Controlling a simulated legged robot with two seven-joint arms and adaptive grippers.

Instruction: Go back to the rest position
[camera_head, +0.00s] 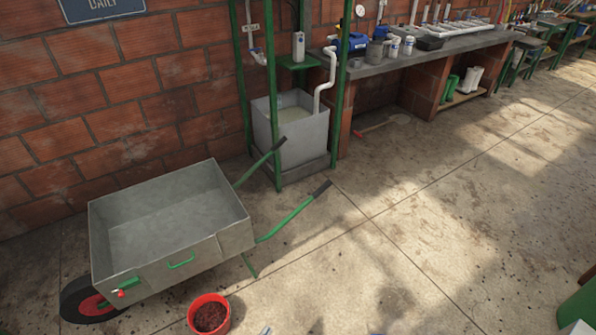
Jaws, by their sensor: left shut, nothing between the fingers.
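Only a small grey tip of my left gripper (266,331) shows at the bottom edge, just right of the red bucket (222,322). It is shut and empty, and the rest of it is cut off by the frame. My right gripper is not in view. The bucket holds dark brown matter and stands on the floor in front of the wheelbarrow (232,238). The wheelbarrow is a grey metal box with green handles and a red-hubbed wheel, and its box looks empty.
A grey tank (302,150) with pale liquid stands inside a green frame (342,105) by the brick wall (60,130). A workbench (375,68) with pipes and jars runs along the wall to the right. The concrete floor (430,230) at middle right is open.

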